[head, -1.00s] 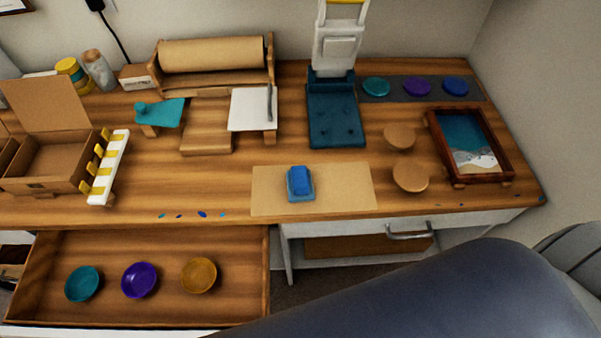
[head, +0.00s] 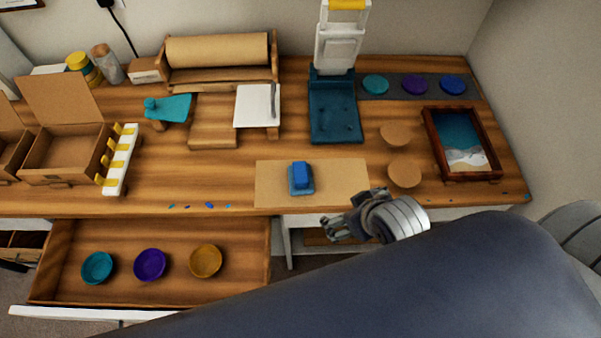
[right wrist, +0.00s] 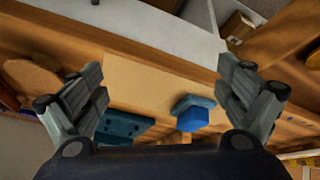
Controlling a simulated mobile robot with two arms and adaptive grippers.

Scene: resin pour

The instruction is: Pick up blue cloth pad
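The blue cloth pad (head: 300,178) lies on a brown paper sheet (head: 340,182) near the front edge of the table. It has a lighter blue base with a darker blue block on top. It also shows in the right wrist view (right wrist: 192,113), between my fingers and nearer the right-hand one. My right gripper (head: 335,229) is in front of the table edge, to the right of and nearer than the pad, apart from it. In the right wrist view the gripper (right wrist: 162,95) is open and empty. My left gripper is not in view.
An open drawer (head: 170,290) with three bowls juts out at the lower left. A teal press-like stand (head: 335,110) is behind the pad. Two round wooden discs (head: 404,172) and a framed picture (head: 462,140) are to the right. Small blue spots mark the table's front edge.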

